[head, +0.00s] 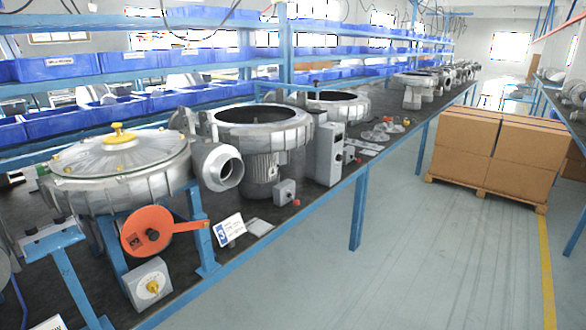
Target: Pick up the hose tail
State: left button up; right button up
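I cannot pick out a hose tail with certainty. A blower (85,185) with a clear lid and a yellow top knob (119,132) stands on the dark bench at the left. Its round grey outlet (224,168) faces right and looks open. An orange disc (135,238) with a dark hub, perhaps a reel, is in front of the blower; no loose hose end shows clearly on it. Neither of my grippers is in view.
A grey box with a yellow knob (150,287) sits at the bench front, near a small sign (228,229). Open-topped blowers (262,130) stand further along. Blue bins (55,66) fill the shelves behind. Cartons (510,150) stand on the right; the floor (420,260) between is clear.

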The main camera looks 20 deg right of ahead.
aim_at(214, 161)
jog(key=i+l+u, duration=0.1)
jog(key=u, duration=0.3)
jog(key=i+l+u, duration=0.1)
jog(key=l+u, duration=0.4)
jog(key=u, duration=0.25)
jog(key=i+l+u, duration=0.2)
jog(key=l, duration=0.35)
jog(key=l+u, duration=0.25)
jog(key=l, duration=1)
jog(key=l+u, duration=0.15)
jog(key=l, duration=0.6)
jog(key=k+l, duration=0.15)
jog(key=l, duration=0.55)
jog(key=u, duration=0.05)
